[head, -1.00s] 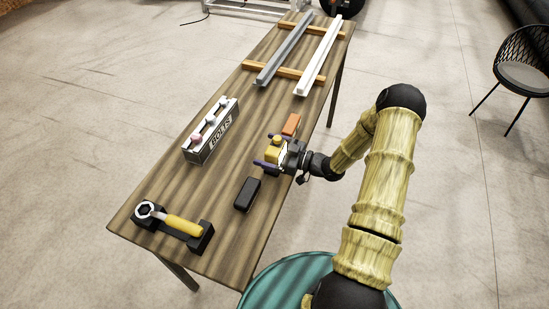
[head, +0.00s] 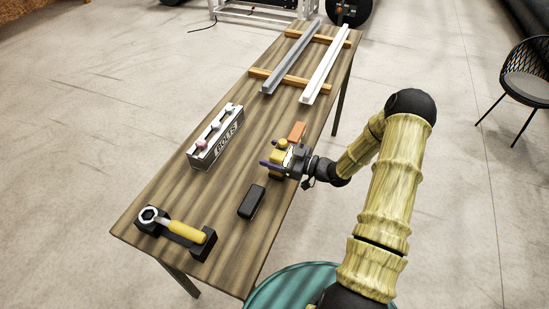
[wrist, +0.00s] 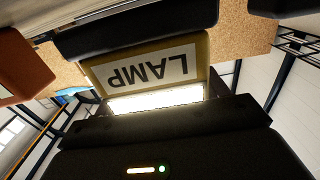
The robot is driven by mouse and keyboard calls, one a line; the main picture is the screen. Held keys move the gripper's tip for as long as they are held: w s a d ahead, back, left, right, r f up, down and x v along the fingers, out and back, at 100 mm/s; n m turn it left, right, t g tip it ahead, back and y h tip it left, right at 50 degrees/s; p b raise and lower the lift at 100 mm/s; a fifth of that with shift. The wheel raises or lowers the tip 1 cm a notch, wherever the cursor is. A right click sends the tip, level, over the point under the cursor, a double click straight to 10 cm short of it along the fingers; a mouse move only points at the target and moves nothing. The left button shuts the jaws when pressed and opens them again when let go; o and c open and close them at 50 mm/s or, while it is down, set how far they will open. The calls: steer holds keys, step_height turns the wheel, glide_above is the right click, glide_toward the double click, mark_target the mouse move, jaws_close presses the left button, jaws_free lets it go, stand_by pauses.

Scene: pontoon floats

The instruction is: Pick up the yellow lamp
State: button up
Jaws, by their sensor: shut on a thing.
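The yellow lamp (head: 277,157) is at the right side of the wooden table, between my gripper's fingers. My gripper (head: 275,165) reaches in from the right and is shut on the lamp. In the wrist view the lamp (wrist: 198,48) shows its yellow frame and an upside-down "LAMP" label, with a bright white lit panel below it. Dark finger parts cover its edges above and below. I cannot clearly tell how much gap there is between the lamp and the tabletop.
An orange block (head: 297,131) lies just behind the lamp, and a black box (head: 251,201) in front. A bolts box (head: 215,140) stands to the left. A yellow-handled wrench (head: 184,231) rests on a black stand at the near end. Metal rails (head: 325,66) lie at the far end.

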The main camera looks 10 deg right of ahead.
step_height(320, 180, up, 16)
steer(key=b, duration=0.1)
steer(key=shift+r, duration=0.2)
stand_by(0.7)
